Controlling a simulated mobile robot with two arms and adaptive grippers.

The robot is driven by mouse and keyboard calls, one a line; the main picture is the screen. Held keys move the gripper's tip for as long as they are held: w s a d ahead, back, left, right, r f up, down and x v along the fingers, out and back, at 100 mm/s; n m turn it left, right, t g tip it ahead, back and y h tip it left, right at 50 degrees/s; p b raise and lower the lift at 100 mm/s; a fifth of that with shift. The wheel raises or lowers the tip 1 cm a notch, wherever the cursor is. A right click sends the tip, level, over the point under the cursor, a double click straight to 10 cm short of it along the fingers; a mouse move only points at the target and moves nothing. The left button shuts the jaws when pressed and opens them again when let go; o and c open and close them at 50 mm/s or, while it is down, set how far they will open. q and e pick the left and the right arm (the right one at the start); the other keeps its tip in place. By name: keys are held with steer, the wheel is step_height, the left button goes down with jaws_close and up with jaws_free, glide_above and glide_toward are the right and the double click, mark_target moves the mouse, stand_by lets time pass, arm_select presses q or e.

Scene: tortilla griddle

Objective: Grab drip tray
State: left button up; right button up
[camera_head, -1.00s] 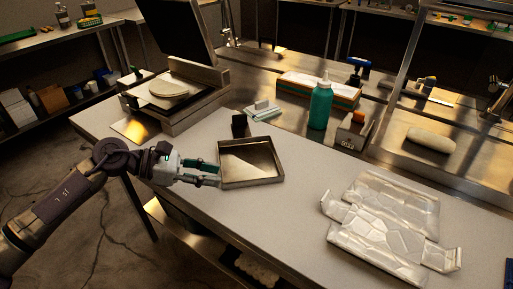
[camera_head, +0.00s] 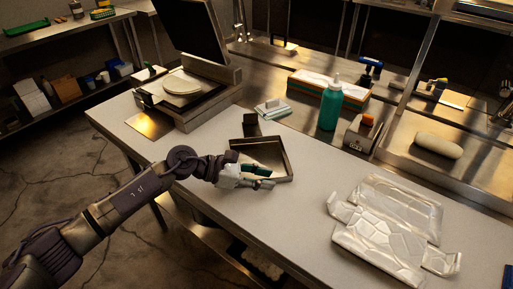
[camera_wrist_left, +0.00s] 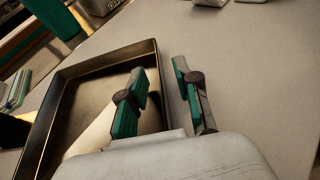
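The drip tray (camera_head: 287,160) is a shallow, dark metal rectangular pan lying flat on the light counter. It also shows in the left wrist view (camera_wrist_left: 62,100). My left gripper (camera_head: 268,178) is at the tray's near side. In the left wrist view my left gripper (camera_wrist_left: 165,92) is open, with one finger over the inside of the tray and the other outside it. The tray's near wall runs between the fingers, with a gap visible on the outer side. The gripper hides part of that wall. My right gripper is not in view.
A griddle press (camera_head: 190,98) with its lid up stands behind left. A small dark block (camera_head: 251,124) touches or nearly touches the tray's back. A green bottle (camera_head: 330,107) stands behind, and crumpled silvery packs (camera_head: 385,240) lie right. The counter between tray and packs is clear.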

arm_select(q)
steer(key=shift+a, duration=0.1)
steer(key=shift+c, duration=1.1)
jaws_close()
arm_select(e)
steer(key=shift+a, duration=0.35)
arm_select(q)
steer(key=shift+r, duration=0.1)
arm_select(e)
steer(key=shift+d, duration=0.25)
arm_select(q)
steer(key=shift+r, duration=0.1)
